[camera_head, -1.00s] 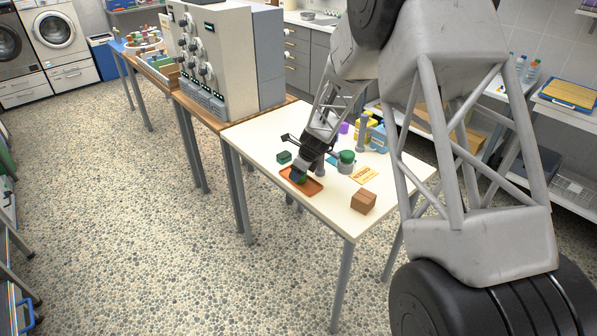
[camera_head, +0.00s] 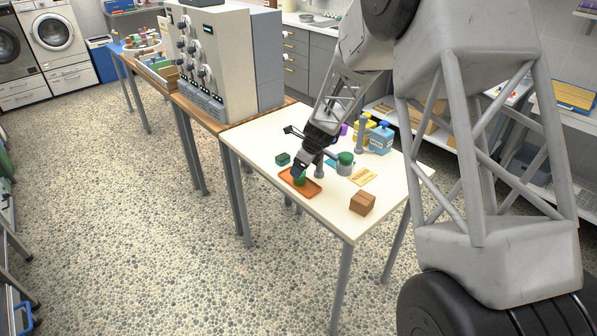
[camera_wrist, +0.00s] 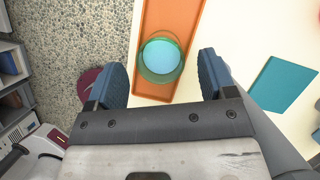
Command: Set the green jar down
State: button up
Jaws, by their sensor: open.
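The green jar (camera_head: 299,181) stands on the orange tray (camera_head: 314,189) on the white table. In the wrist view the jar (camera_wrist: 161,57) shows from above, with a green rim and pale blue middle, on the orange tray (camera_wrist: 150,90). My gripper (camera_head: 297,172) is just above and behind the jar in the head view. In the wrist view its two blue fingers (camera_wrist: 160,78) are spread wide, with clear gaps on both sides of the jar. The fingers do not touch it. The jar looks upright.
A large grey machine (camera_head: 222,62) stands on the adjoining table. The table's front is clear.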

jog(key=v, duration=0.7)
jog(key=shift+d+r, duration=0.15)
jog(key=shift+r, duration=0.2)
dwell(0.4)
jog(key=s+d+r+n+h, duration=0.1)
jog(key=s+d+r+n, duration=0.4)
jog(key=s+r, duration=0.45)
jog(key=s+d+r+n+h, duration=0.1)
jog(key=s+d+r+n, duration=0.45)
jog(key=s, duration=0.65)
jog(key=s+d+r+n, duration=0.1)
jog(key=s+d+n, duration=0.2)
jog(key=s, duration=0.6)
jog(key=s+d+r+n+h, duration=0.1)
jog(key=s+d+n, duration=0.2)
jog(key=s, duration=0.7)
jog(key=s+d+r+n+h, duration=0.1)
jog(key=s+d+n, duration=0.2)
jog(key=s+n, duration=0.3)
jog(key=s, duration=0.3)
jog(key=shift+s+d+t, duration=0.15)
jog(key=shift+d+t, duration=0.15)
jog(key=shift+t, duration=0.1)
